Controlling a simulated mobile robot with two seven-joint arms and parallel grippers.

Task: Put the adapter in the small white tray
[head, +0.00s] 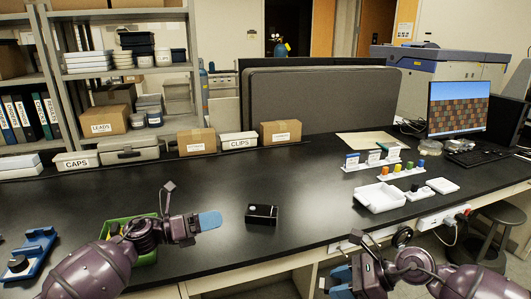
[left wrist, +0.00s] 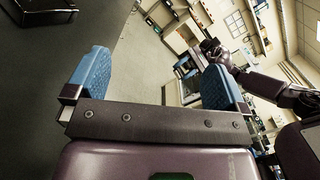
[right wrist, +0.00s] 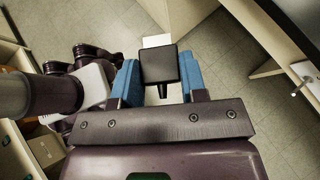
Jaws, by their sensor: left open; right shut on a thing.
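My right gripper (right wrist: 160,82) is shut on a black block-shaped piece, the adapter (right wrist: 159,65), with a pale part showing behind it. In the head view my right gripper (head: 338,281) hangs low in front of the bench edge, and the adapter is hard to make out there. A white tray (head: 379,197) lies on the right part of the bench, with a smaller flat white tray (head: 443,186) to its right. I cannot tell for certain which is the small one. My left gripper (head: 208,221) is open and empty above the bench; its fingers also show apart in the left wrist view (left wrist: 155,80).
A black box (head: 262,215) stands mid-bench. A green bin (head: 146,254) is partly behind my left arm. A rack with coloured knobs (head: 402,171), a power strip (head: 443,216) and a monitor (head: 457,107) are at the right. The bench centre is mostly clear.

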